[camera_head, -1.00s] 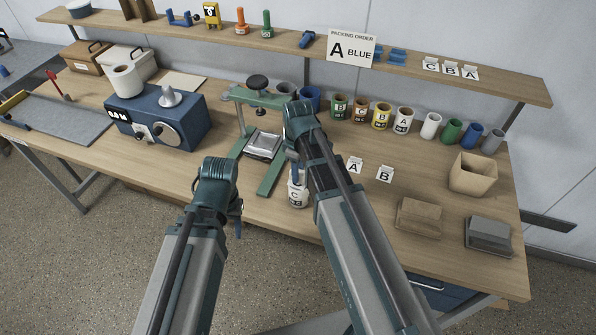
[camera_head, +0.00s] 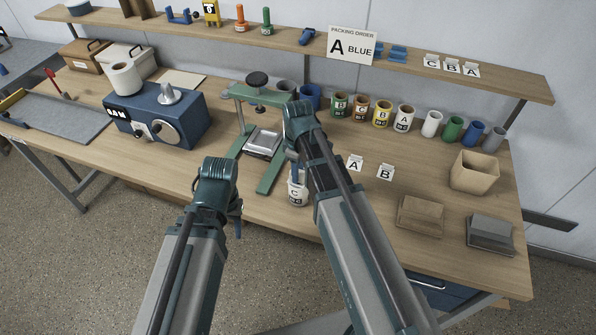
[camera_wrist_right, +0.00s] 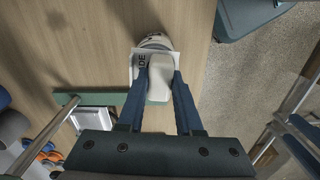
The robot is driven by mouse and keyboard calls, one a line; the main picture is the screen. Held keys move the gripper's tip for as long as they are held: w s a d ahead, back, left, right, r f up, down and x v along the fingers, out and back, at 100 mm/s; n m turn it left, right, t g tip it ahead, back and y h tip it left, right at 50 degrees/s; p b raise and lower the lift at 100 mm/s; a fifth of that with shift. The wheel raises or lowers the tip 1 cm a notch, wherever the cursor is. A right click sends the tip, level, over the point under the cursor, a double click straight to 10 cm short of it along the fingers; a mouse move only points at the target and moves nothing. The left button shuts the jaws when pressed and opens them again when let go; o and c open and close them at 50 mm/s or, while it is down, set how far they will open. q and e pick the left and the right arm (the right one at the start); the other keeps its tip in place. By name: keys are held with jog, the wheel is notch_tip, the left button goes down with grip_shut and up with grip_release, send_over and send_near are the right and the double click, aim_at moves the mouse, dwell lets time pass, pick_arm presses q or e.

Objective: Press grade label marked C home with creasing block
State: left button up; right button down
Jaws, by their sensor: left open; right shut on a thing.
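The grade label marked C (camera_head: 293,192) is on the front of a pale can (camera_head: 302,199) standing near the table's front edge. In the right wrist view part of the white label (camera_wrist_right: 138,66), with dark lettering, shows against the can (camera_wrist_right: 156,41). My right gripper (camera_wrist_right: 160,84) is shut on a pale block with rounded edges (camera_wrist_right: 160,76), apparently the creasing block. The block lies over the label in that view; whether it touches is hidden. In the head view my right gripper (camera_head: 296,174) is right at the can. My left gripper (camera_head: 238,222) is open, in front of the table edge.
A green press (camera_head: 268,185) stands just left and behind the can. Farther right are a brown block (camera_head: 420,215), a grey block (camera_head: 491,236) and an open bin (camera_head: 474,174). Several labelled cans line the back.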

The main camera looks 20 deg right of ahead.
dwell(0.3)
notch_tip(320, 180, up, 7)
jog(key=p, duration=0.7)
dwell(0.3)
